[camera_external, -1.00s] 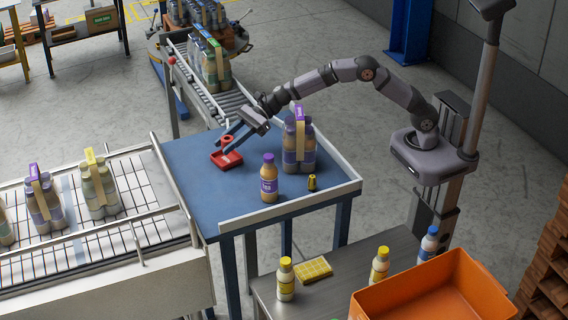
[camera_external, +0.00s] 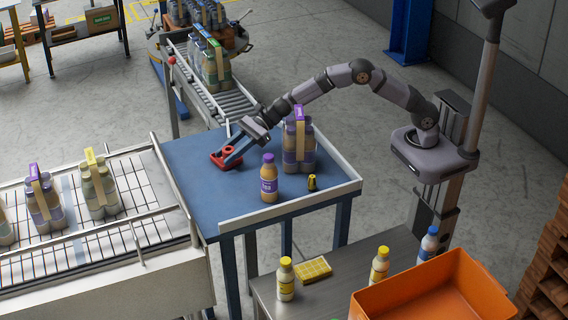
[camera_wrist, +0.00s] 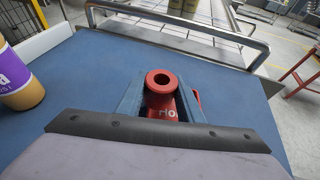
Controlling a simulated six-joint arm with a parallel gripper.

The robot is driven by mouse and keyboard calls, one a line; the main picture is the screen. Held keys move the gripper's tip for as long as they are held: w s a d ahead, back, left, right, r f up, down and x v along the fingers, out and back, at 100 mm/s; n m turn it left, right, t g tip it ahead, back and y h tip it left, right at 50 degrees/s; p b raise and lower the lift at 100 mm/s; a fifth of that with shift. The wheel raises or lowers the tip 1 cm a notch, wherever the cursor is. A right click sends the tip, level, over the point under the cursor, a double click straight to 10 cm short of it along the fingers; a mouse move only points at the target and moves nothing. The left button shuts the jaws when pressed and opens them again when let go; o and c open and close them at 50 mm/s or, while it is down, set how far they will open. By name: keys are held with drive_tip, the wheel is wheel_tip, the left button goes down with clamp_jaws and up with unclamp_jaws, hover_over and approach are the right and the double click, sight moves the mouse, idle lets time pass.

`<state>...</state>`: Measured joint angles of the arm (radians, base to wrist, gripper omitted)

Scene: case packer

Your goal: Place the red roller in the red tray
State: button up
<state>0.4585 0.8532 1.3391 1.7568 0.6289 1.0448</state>
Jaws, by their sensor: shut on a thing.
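The red roller (camera_external: 228,149) is a short ring-ended cylinder held between the fingertips of my gripper (camera_external: 231,152). The wrist view shows its round end and dark centre hole (camera_wrist: 160,79), with a blue finger on each side. The red tray (camera_external: 216,161) lies on the blue table, directly under the roller. In the wrist view, part of the tray (camera_wrist: 197,97) shows beside the right finger. The roller is low at the tray; the fingers hide its lower part, so I cannot tell whether it touches the tray floor.
A purple-capped bottle (camera_external: 269,179), a purple-topped bottle pack (camera_external: 299,146) and a small yellow-black item (camera_external: 312,183) stand to the right on the blue table (camera_external: 194,178). A roller conveyor (camera_external: 229,101) meets the table's far side. The table's left part is clear.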

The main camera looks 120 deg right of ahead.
sight(232, 147)
drive_tip(key=shift+f, duration=0.25)
drive_tip(key=o, duration=1.1)
drive_tip(key=shift+c, duration=0.2)
drive_tip(key=shift+r, duration=0.1)
drive_tip(key=shift+r+p, duration=0.3)
drive_tip(key=shift+r, duration=0.05)
drive_tip(key=shift+s+d+f+b, duration=0.15)
drive_tip(key=shift+s+b, duration=0.15)
drive_tip(key=shift+b, duration=0.4)
drive_tip(key=shift+s+d+r+b, duration=0.2)
drive_tip(key=shift+s+r+b, duration=0.8)
drive_tip(key=shift+s+r, duration=0.1)
wheel_tip(232, 147, up, 6)
